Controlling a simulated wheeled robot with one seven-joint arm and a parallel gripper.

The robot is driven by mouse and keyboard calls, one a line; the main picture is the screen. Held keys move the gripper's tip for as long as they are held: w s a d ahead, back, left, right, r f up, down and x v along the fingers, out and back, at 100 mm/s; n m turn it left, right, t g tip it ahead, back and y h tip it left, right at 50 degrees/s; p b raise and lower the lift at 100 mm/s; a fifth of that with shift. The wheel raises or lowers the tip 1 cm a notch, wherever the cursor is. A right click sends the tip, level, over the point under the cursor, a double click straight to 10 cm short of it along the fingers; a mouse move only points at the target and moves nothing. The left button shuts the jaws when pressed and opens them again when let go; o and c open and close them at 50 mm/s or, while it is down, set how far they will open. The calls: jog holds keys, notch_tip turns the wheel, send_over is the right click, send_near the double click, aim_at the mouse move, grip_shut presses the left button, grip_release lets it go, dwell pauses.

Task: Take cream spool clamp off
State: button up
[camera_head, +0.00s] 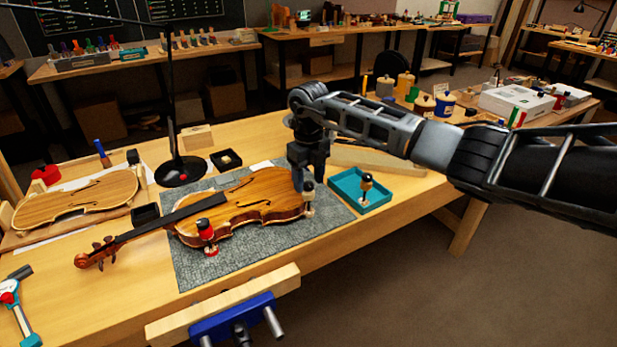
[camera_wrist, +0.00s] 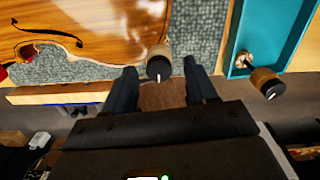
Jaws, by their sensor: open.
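The violin (camera_head: 250,203) lies on a grey mat (camera_head: 190,274), its neck to the left. The cream spool clamp (camera_head: 309,198) stands upright at the right end of its body. In the wrist view the clamp's round top (camera_wrist: 159,63) shows between my fingertips, with a gap on both sides; its lower part is hidden. My gripper (camera_head: 308,172) is open, pointing down over the clamp. In the wrist view my gripper (camera_wrist: 160,76) has both fingers apart. A red spool clamp (camera_head: 206,233) stands at the violin's front edge.
A teal tray (camera_head: 346,183) right of the mat holds a dark-and-tan clamp (camera_head: 367,183); free floor shows around it. A black lamp base (camera_head: 181,171) stands behind the violin. A blue vise (camera_head: 233,318) is at the bench's front edge. A violin plate (camera_head: 75,193) lies left.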

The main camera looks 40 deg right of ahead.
jog(key=shift+f, duration=0.15)
jog(key=shift+c, duration=0.4)
grip_shut()
jog(key=n, duration=0.4)
jog(key=shift+n+b, duration=0.55)
jog(key=shift+n, duration=1.15)
